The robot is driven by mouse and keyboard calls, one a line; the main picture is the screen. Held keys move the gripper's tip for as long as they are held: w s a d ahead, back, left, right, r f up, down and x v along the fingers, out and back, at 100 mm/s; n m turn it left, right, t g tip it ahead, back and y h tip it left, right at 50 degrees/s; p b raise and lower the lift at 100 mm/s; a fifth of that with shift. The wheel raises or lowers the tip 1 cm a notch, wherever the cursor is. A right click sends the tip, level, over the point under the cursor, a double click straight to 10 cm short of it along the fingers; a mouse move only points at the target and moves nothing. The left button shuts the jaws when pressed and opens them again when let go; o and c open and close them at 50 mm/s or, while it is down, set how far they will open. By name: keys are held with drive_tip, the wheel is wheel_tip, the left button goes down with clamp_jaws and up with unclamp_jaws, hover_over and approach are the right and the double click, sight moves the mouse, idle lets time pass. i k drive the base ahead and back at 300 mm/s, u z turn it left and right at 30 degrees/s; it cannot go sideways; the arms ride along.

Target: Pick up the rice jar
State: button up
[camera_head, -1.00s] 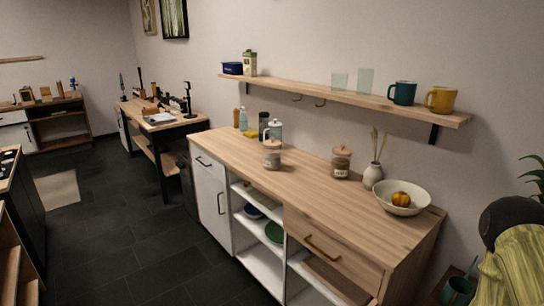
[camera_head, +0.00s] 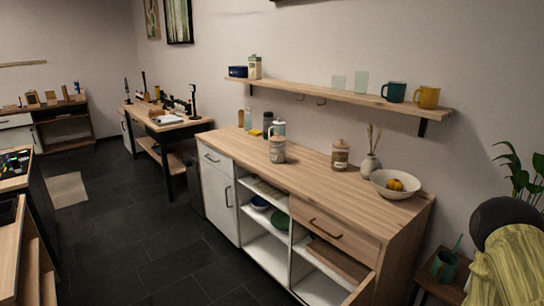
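Two jars with wooden lids stand upright on the wooden counter (camera_head: 225,145). The jar nearer the middle (camera_head: 277,150) has pale contents and a label too small to read; it looks most like the rice jar. The other jar (camera_head: 340,155) stands farther right, with brownish contents and a pale label. A grey-white kettle or canister (camera_head: 279,127) stands just behind the pale jar. My gripper is not in view, and nothing is seen touching either jar.
A vase (camera_head: 370,166) and a bowl (camera_head: 410,190) with orange fruit stand at the counter's right. A wall shelf (camera_head: 300,92) with mugs and glasses hangs above. A plant (camera_head: 522,180) and a yellow-draped dark object (camera_head: 508,255) are at right.

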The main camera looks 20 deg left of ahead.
sight(277, 151)
drive_tip(key=u, duration=2.1)
drive_tip(key=i, duration=2.65)
drive_tip(key=z, duration=2.1)
